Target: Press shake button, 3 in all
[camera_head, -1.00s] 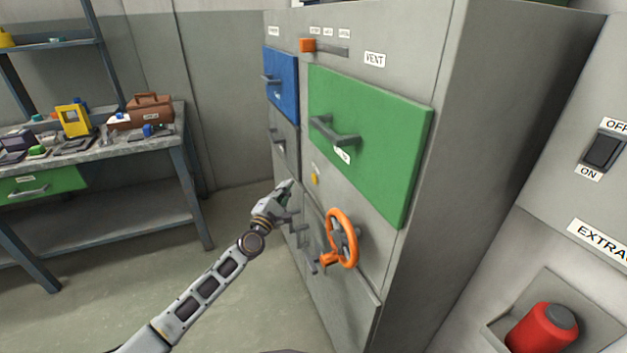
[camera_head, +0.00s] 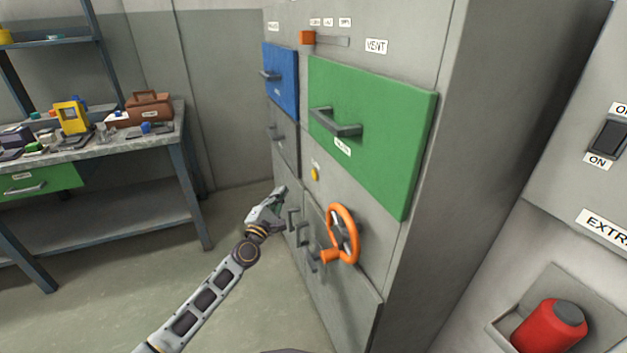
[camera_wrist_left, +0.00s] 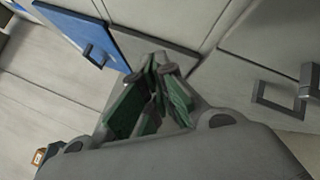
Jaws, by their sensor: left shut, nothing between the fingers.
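A small round yellow button (camera_head: 314,174) sits on the grey cabinet front, below the green door, with a small label above it that I cannot read. My left gripper (camera_head: 281,192) is shut and empty, to the left of the yellow button and a little lower, in front of the cabinet and apart from the button. In the left wrist view the shut fingers (camera_wrist_left: 158,68) point toward the cabinet front near the blue door; I cannot make out the yellow button there. My right gripper is not in view.
The cabinet has a blue door (camera_head: 281,83), a green door (camera_head: 368,135), an orange handwheel (camera_head: 343,234), an orange slider (camera_head: 307,37) and several grey handles. A workbench (camera_head: 90,147) is at left; open floor lies between.

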